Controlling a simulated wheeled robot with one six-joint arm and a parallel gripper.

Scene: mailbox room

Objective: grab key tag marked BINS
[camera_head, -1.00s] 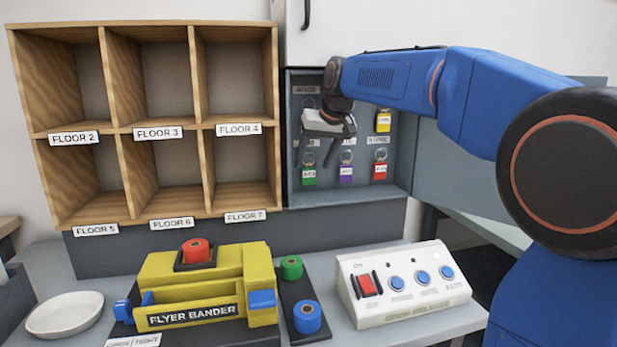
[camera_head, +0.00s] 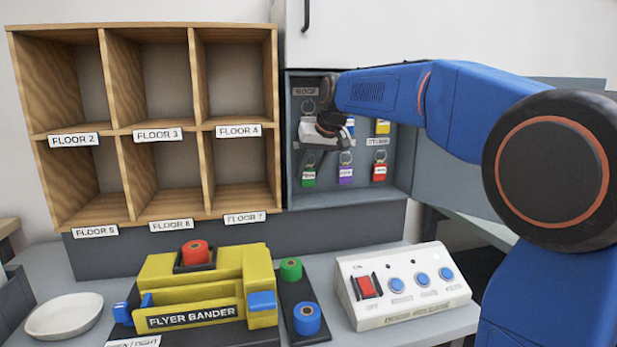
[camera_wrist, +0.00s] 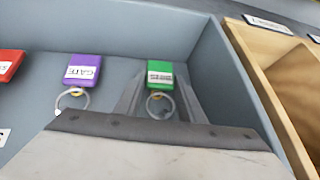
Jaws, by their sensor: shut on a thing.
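The green key tag (camera_head: 308,179) is at the lower left inside the grey key cabinet. In the wrist view, the green tag (camera_wrist: 160,73) has a white label too small to read and a metal ring. My gripper (camera_wrist: 160,92) has a finger on each side of this tag and is shut on it. In the head view, my gripper (camera_head: 318,158) is just above the green tag, partly hidden by its own body. A purple tag (camera_head: 346,174) marked GATE in the wrist view (camera_wrist: 83,72) is beside it. I cannot read BINS on any tag.
A red tag (camera_head: 379,172), a yellow tag (camera_head: 383,127) and a partly hidden blue tag (camera_head: 350,126) also hang in the cabinet (camera_head: 400,190). Wooden pigeonholes (camera_head: 122,129) adjoin its left side. Below are a yellow flyer bander (camera_head: 200,285) and a white button box (camera_head: 405,290).

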